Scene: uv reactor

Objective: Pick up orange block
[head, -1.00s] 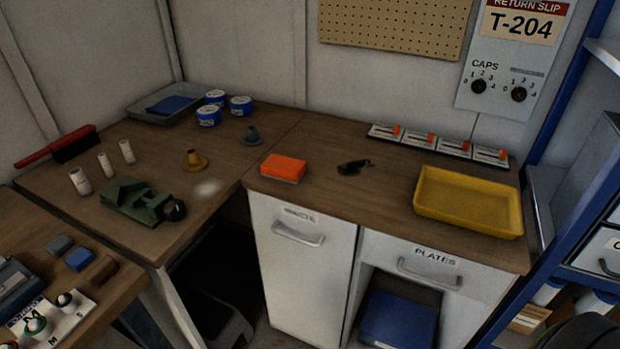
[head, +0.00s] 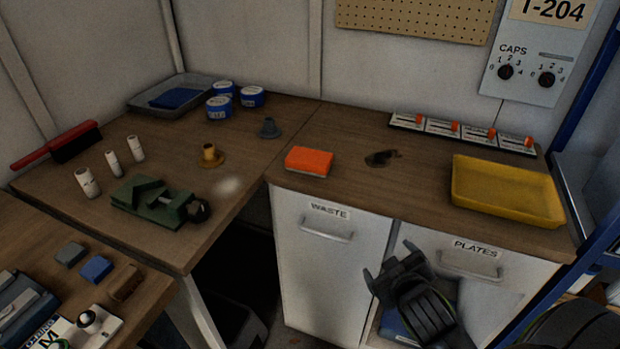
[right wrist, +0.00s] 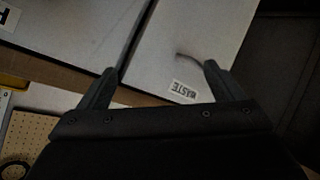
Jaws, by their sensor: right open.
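The orange block (head: 309,161) lies on the wooden counter near its front edge, above the door labelled WASTE. It has a paler underside. My right gripper (head: 390,262) is open and empty, in front of the cabinet doors, below and to the right of the block. In the right wrist view the two fingers of my right gripper (right wrist: 160,78) stand apart, with the WASTE door (right wrist: 190,60) beyond them. The block does not show in that view. My left gripper is not in view.
A yellow tray (head: 507,217) stands on the counter to the right. A dark smudge or small object (head: 382,158) lies beside the block. A green vise (head: 158,203), white cylinders, blue tins (head: 219,107) and a red brush (head: 58,146) occupy the left bench.

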